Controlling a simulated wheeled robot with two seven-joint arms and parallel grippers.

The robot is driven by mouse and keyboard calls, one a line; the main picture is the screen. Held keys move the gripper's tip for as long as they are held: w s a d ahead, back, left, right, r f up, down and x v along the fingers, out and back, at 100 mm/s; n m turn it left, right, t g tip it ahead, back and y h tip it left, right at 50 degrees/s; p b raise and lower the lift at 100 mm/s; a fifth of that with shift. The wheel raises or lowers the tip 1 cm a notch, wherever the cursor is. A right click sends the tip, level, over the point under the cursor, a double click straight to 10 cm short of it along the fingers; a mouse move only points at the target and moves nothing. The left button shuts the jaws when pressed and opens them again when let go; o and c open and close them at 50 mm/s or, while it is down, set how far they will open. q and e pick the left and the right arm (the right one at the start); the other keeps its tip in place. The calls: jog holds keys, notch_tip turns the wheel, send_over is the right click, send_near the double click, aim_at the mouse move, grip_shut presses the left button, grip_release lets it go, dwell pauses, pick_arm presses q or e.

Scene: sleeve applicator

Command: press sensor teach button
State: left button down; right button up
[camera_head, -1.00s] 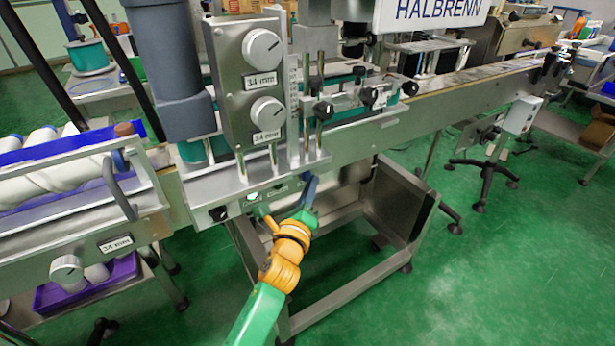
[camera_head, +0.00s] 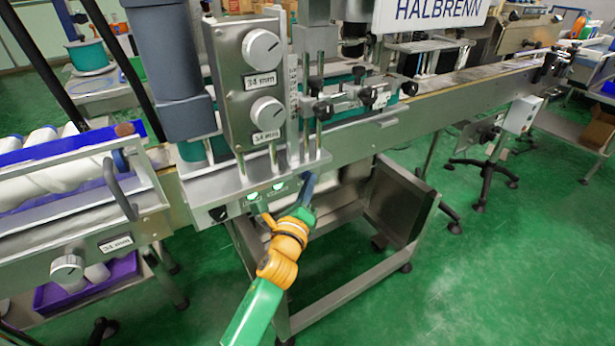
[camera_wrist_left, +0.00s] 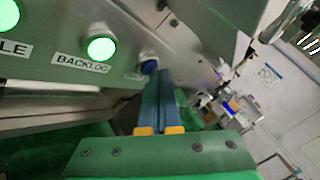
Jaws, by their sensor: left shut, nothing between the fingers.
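My left gripper (camera_head: 309,177) is shut and empty, its blue fingers pointing up at the front panel under the two-dial unit. In the left wrist view the closed fingers (camera_wrist_left: 162,76) reach close to a small blue round button (camera_wrist_left: 148,67) on the metal panel. The fingertips lie just right of the button; I cannot tell whether they touch it. Left of it is a green-lit lamp (camera_wrist_left: 101,48) above a BACKLOG label (camera_wrist_left: 81,64). Another green-lit lamp (camera_wrist_left: 7,14) is at the left edge. In the head view the fingers hide the button. My right gripper is not in view.
The two-dial unit (camera_head: 245,80) stands above the panel. The conveyor (camera_head: 420,115) runs to the back right. A grey handle (camera_head: 120,188) and the bottle infeed (camera_head: 65,170) are at left. The machine's leg frame (camera_head: 330,298) is below; green floor is open at right.

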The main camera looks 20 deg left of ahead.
pick_arm(q)
jog(key=shift+s+d, duration=0.5)
jog(key=shift+d, duration=0.1)
jog(key=shift+s+d, duration=0.8)
jog(key=shift+d, duration=0.2)
jog(key=shift+s+d, duration=0.75)
jog(key=shift+d, duration=0.25)
